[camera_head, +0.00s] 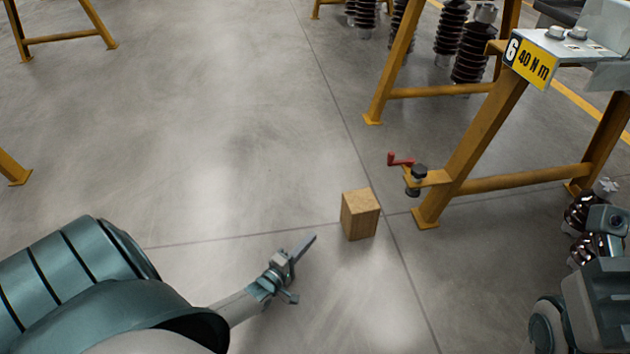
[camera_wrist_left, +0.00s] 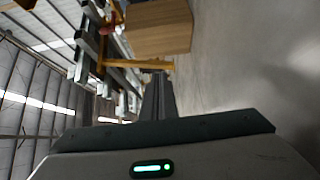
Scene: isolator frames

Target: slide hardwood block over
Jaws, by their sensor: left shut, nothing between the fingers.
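The hardwood block (camera_head: 360,215) is a light brown wooden box standing upright on the grey floor, right of centre in the head view. It also shows at the top of the left wrist view (camera_wrist_left: 160,30), partly cut off by the frame edge. My left gripper (camera_head: 312,238) is shut and empty, left of the block, with its fingertips pointing toward it and a small gap between. The shut fingers show in the middle of the left wrist view (camera_wrist_left: 159,80). My right arm shows at the right edge of the head view, but its fingertips cannot be made out.
A yellow steel frame (camera_head: 478,145) stands right of the block, with a red crank handle (camera_head: 400,160) on a bracket sticking out toward it. Dark ribbed insulators (camera_head: 473,50) stand behind. The floor (camera_head: 210,140) left of and behind the block is clear.

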